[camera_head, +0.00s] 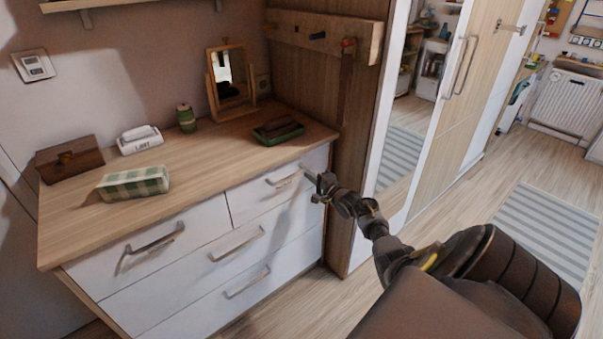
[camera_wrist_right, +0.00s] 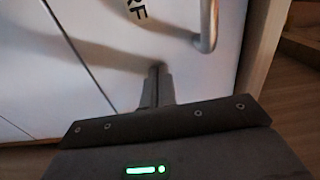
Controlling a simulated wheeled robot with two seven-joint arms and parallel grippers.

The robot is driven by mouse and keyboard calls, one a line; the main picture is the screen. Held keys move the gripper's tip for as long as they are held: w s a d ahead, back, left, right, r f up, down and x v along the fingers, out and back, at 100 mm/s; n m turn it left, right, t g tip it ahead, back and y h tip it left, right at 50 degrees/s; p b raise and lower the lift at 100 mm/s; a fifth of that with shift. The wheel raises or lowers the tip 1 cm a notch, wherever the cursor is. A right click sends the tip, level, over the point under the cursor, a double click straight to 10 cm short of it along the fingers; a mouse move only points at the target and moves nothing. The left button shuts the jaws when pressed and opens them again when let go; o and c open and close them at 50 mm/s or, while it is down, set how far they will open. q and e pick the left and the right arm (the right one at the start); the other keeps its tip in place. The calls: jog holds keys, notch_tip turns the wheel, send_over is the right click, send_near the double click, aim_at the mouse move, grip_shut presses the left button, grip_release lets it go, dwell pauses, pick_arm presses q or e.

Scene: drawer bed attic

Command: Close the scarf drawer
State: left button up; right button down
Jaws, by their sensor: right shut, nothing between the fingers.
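The white dresser's upper right drawer (camera_head: 262,198) has a metal bar handle (camera_head: 290,176). In the right wrist view, a drawer front (camera_wrist_right: 180,65) carries dark letters (camera_wrist_right: 132,9) ending in "RF", with a handle (camera_wrist_right: 208,28) beside them. My right gripper (camera_head: 318,182) is at the right end of the upper right drawer, just right of its handle. Its fingers (camera_wrist_right: 156,75) are shut and empty, pointing at the white front; I cannot tell if they touch it. The drawer looks about flush; a small gap cannot be ruled out. My left gripper is out of view.
The dresser top (camera_head: 208,185) holds a checked box (camera_head: 133,183), a brown box (camera_head: 70,157), a green tin (camera_head: 186,118), a mirror (camera_head: 229,76) and a green tray (camera_head: 278,131). A mirrored wardrobe (camera_head: 470,80) stands to the right. Floor is free in front.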

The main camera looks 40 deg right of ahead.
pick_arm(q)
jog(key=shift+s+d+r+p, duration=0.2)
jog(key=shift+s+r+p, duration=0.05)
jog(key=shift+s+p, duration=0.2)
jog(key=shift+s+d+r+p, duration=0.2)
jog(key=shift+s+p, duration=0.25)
pick_arm(e)
jog(key=s+a, duration=0.1)
jog(key=s, duration=0.9)
jog(key=shift+s, duration=0.4)
jog(key=shift+a, duration=0.15)
